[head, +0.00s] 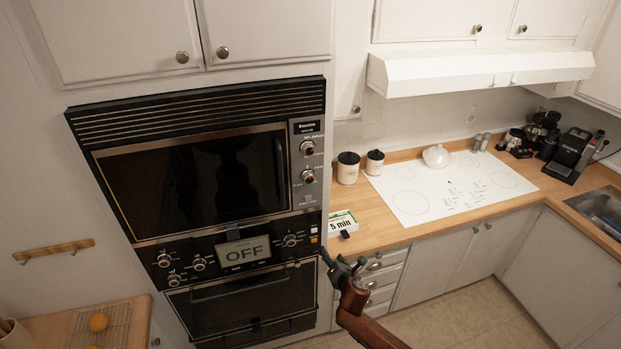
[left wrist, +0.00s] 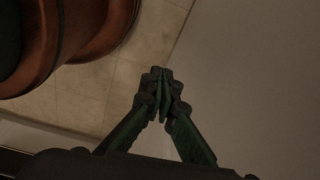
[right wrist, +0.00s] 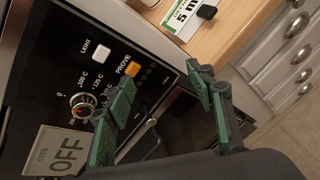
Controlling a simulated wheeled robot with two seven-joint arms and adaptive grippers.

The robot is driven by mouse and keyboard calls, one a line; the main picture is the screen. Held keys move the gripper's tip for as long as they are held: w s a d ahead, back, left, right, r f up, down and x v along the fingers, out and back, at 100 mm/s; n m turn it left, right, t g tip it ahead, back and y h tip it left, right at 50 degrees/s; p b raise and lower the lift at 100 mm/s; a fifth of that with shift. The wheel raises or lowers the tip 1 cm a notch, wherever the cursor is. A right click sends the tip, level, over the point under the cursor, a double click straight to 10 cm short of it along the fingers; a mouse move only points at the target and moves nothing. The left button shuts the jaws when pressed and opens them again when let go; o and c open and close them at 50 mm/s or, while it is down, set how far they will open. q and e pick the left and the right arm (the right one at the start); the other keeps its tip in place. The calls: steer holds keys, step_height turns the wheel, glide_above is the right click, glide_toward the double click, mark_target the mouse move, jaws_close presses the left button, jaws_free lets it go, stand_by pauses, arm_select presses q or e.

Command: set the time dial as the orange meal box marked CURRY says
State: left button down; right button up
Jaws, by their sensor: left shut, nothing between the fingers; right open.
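The upper microwave panel carries an upper dial (head: 307,147) and a lower dial (head: 307,176); their lettering is too small to read, so I cannot tell which is the time dial. No orange CURRY box shows; a white and green box (head: 342,222) reading "5 min" lies on the counter and also shows in the right wrist view (right wrist: 185,18). My right gripper (head: 342,260) is open and empty before the lower oven panel, by a dial (right wrist: 83,104) marked in degrees C. My left gripper (left wrist: 160,76) is shut and empty, over the floor, outside the head view.
A white LIGHT button (right wrist: 102,52) and an orange PROVE button (right wrist: 132,68) sit on the lower panel. Canisters (head: 348,168), a white cooktop (head: 425,207) and a coffee machine (head: 571,152) stand right. A rack (head: 105,325) with oranges is lower left.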

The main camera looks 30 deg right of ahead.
steer(key=w+a+r+n+t+p, duration=0.1)
steer(key=a+r+n, duration=0.1)
steer(key=r, duration=0.8)
steer(key=w+a+r+n+t+p, duration=0.1)
steer(key=r+n+t+p, duration=0.15)
steer(key=r, duration=0.65)
steer(key=n+t+p, duration=0.1)
steer(key=n, duration=0.3)
glide_toward(310, 179)
steer(key=a+x, duration=0.1)
steer(key=x, duration=0.1)
steer(key=shift+m, duration=0.25)
steer(key=x, duration=0.2)
steer(key=p+x, duration=0.1)
steer(key=x, duration=0.2)
steer(key=d+x, duration=0.1)
steer(key=x, duration=0.1)
steer(key=shift+w+p, duration=0.2)
steer(key=shift+p, duration=0.2)
arm_select(q)
step_height(310, 179, up, 8)
steer(key=shift+s+f, duration=0.25)
steer(key=shift+s, duration=0.1)
steer(key=shift+s, duration=0.15)
arm_select(e)
steer(key=shift+c, duration=0.3)
steer(key=c, duration=1.1)
arm_select(q)
steer(key=shift+s, duration=0.1)
